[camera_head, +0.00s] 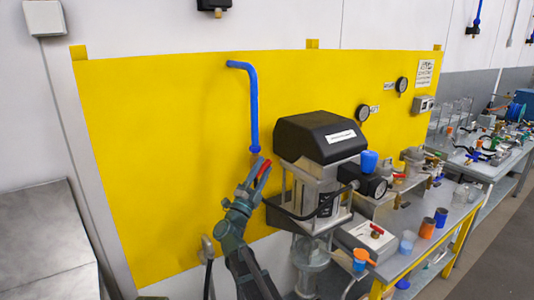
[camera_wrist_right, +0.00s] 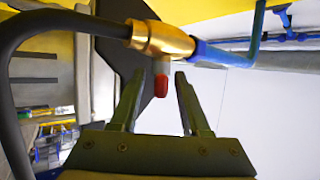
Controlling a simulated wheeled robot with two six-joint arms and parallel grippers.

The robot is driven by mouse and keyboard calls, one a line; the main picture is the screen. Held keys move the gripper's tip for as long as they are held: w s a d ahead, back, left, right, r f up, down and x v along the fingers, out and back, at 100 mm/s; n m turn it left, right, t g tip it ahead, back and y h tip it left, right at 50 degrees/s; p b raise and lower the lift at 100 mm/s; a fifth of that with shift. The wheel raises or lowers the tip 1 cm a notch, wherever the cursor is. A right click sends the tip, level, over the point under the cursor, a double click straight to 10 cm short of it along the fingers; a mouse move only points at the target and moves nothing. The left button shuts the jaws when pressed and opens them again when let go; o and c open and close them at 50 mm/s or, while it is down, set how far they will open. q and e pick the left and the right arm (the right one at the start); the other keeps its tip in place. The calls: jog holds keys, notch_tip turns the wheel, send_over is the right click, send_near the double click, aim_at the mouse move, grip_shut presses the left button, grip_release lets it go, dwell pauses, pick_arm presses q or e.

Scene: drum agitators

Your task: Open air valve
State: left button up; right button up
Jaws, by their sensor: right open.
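The air valve shows in the right wrist view as a brass body (camera_wrist_right: 162,40) with a red-tipped handle (camera_wrist_right: 161,86). It joins a blue air pipe (camera_wrist_right: 225,54) on one side and a black hose (camera_wrist_right: 60,20) on the other. In the head view the blue pipe (camera_head: 253,110) runs down the yellow panel, and the red handle (camera_head: 264,174) shows below its end. My right gripper (camera_head: 256,178) is at the valve, its jaws open. In the wrist view the red tip lies between the two fingers, apparently clear of both. My left gripper is not in view.
A black-topped drum agitator machine (camera_head: 318,140) stands just right of the valve. A bench (camera_head: 420,252) with cups and fittings is further right. The yellow panel (camera_head: 160,150) left of the valve is clear.

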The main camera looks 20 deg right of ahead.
aim_at(267, 160)
jog(key=shift+p+x, duration=0.6)
jog(key=shift+x, duration=1.1)
jog(key=shift+c, duration=0.2)
grip_shut()
